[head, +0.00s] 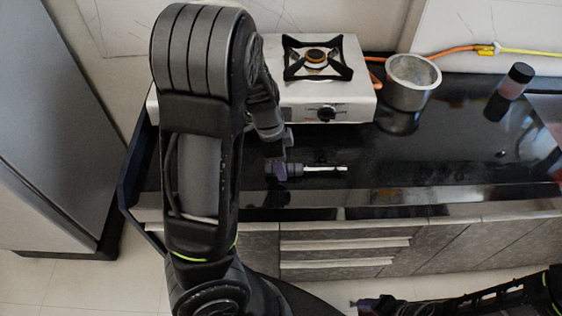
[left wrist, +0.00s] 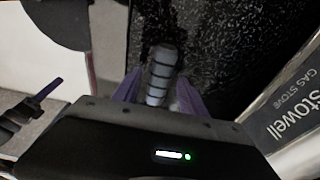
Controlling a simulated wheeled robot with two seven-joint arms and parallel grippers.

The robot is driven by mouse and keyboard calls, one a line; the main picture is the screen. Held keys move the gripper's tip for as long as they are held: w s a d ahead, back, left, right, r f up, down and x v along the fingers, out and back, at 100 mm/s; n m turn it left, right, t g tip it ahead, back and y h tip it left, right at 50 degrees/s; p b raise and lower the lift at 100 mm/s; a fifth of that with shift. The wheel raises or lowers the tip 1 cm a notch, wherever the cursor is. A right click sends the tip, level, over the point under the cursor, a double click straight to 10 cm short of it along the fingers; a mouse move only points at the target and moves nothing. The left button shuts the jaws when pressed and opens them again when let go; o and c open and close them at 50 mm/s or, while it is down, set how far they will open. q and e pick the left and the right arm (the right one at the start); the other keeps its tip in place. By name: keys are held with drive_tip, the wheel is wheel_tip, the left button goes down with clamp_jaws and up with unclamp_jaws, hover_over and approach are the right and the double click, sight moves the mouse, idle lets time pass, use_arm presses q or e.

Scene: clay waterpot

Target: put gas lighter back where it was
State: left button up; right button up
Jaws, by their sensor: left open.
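The gas lighter (head: 328,168) lies on the black countertop in front of the stove, its silver rod pointing right in the head view. In the left wrist view its dark ribbed handle (left wrist: 160,75) shows between my two purple fingers. My left gripper (head: 280,170) is open and low over the counter at the handle end; in the left wrist view the fingers (left wrist: 157,92) stand on either side of the handle. The handle's near end is hidden by the gripper body. My right gripper (head: 368,304) is at the bottom edge of the head view, in front of the cabinets, and its jaws are unclear.
A white gas stove (head: 335,97) stands behind the lighter; its side also shows in the left wrist view (left wrist: 292,110). A metal pot (head: 412,84) and a dark-capped bottle (head: 513,80) stand to the right. The counter (head: 440,150) right of the lighter is mostly clear.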

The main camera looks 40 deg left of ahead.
use_arm(q)
drive_tip(key=shift+r, duration=0.2)
wheel_tip(320, 180, up, 12)
drive_tip(key=s+a+p, duration=0.1)
drive_tip(key=p, duration=0.3)
drive_tip(key=shift+a+f, duration=0.15)
drive_tip(key=shift+a, duration=0.2)
